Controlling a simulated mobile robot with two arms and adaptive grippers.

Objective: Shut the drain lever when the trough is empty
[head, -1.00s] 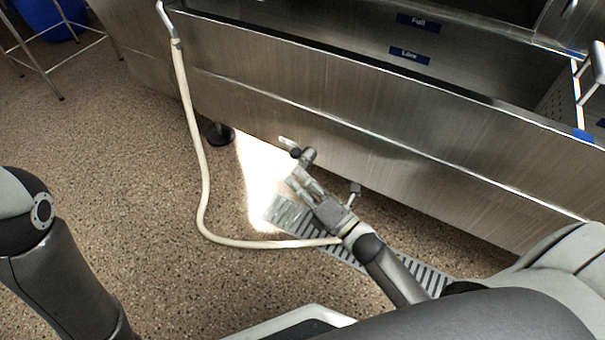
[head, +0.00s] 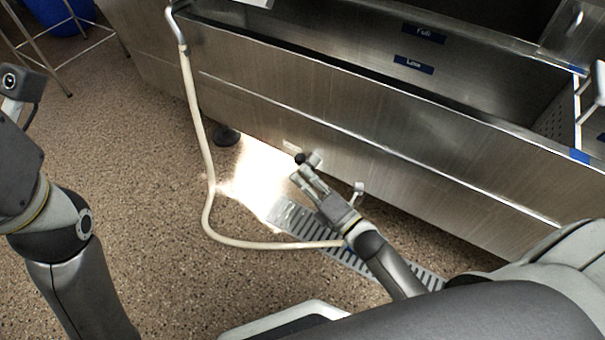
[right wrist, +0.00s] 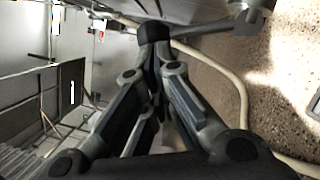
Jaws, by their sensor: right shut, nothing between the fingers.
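The steel trough (head: 390,150) runs across the upper head view. Its visible inner wall looks bare, with blue "Full" (head: 424,33) and "Low" (head: 413,64) labels; much of the bottom is hidden. The drain lever (head: 300,159) has a black knob and sits low under the trough's front. My right gripper (head: 296,175) is shut and empty, its fingertips just below the knob.
A pale hose (head: 207,190) hangs from the trough's left corner and curves along the floor behind my right wrist. A slotted floor drain (head: 300,220) lies beneath my right arm. A trough foot (head: 227,136) stands left of a bright floor patch. Open floor lies at the left.

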